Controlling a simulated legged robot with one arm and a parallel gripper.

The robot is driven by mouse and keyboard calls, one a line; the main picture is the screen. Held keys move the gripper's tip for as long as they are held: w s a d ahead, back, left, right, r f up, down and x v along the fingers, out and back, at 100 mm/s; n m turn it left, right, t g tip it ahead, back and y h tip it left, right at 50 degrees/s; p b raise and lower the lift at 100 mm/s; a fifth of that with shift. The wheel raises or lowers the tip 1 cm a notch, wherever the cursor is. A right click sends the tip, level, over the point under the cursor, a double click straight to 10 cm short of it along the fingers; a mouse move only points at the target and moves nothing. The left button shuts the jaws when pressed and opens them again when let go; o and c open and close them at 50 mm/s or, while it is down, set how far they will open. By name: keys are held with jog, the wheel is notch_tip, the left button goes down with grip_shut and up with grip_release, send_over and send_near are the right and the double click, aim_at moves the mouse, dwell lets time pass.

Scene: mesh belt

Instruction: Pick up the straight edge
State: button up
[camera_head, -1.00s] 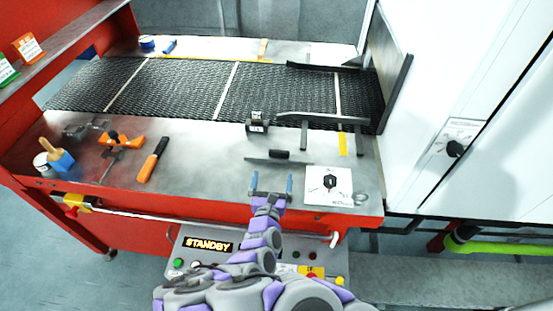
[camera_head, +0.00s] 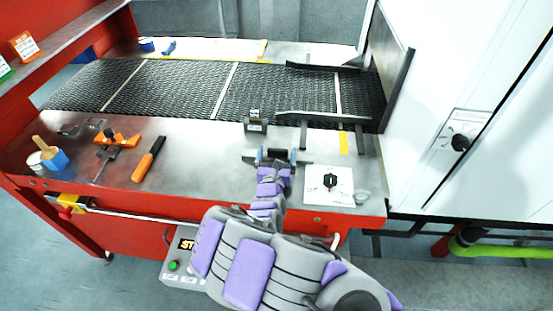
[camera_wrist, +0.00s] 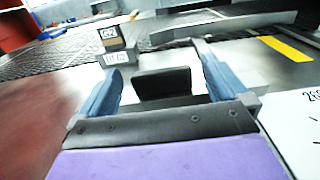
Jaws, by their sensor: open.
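The straight edge (camera_head: 248,160) looks to be the thin dark metal bar with a black grip, lying flat on the steel table. Its black grip (camera_wrist: 162,85) shows in the wrist view between my two blue fingers. My gripper (camera_head: 278,155) is open over the middle of the bar, one finger on each side of the grip along the bar's length. It also shows in the wrist view (camera_wrist: 161,72). My gripper and arm hide part of the bar; I cannot tell whether the fingers touch it.
A small dark block (camera_head: 255,124) stands behind the bar. A white card with a black knob (camera_head: 329,184) lies to the right. A dark metal bracket (camera_head: 320,116) lies at the belt's (camera_head: 180,88) near edge. An orange-handled tool (camera_head: 149,159) lies left.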

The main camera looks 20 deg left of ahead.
jog(key=shift+w, duration=1.05)
jog(key=shift+a, duration=0.3)
jog(key=c, duration=1.4)
